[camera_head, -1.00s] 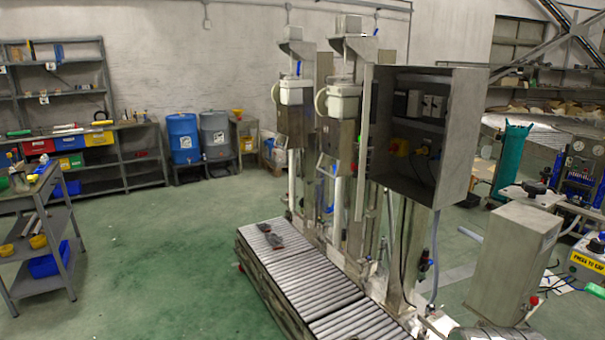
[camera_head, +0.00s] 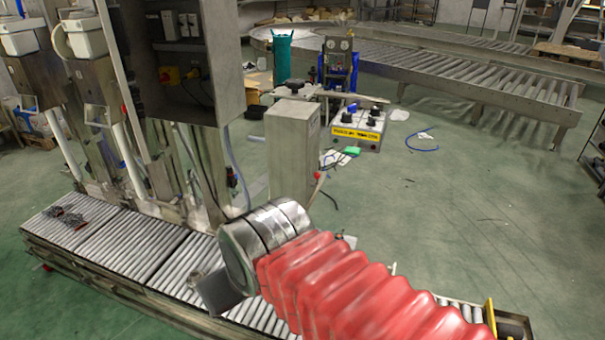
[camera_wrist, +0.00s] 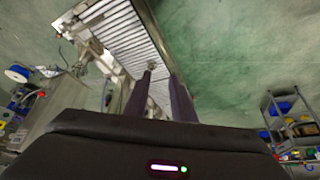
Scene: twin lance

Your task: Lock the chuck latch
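My gripper (camera_wrist: 160,84) shows in the wrist view as two dark fingers with a clear gap between them; nothing is held. It points down toward the roller conveyor (camera_wrist: 122,32). In the head view, a ribbed red bellows (camera_head: 350,285) ends in a silver metal cylinder (camera_head: 265,235), above the conveyor (camera_head: 165,240); I cannot tell whether these belong to my arm. A dark flat plate (camera_head: 218,292) shows beside the cylinder's lower end. I cannot pick out the chuck latch in either view.
Tall filling-machine columns and an open grey control box (camera_head: 190,60) stand behind the conveyor. Small dark pieces (camera_head: 66,217) lie on its left end. A grey cabinet (camera_head: 293,150) and a yellow-labelled switch box (camera_head: 357,130) stand behind. Green floor at right is mostly clear.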

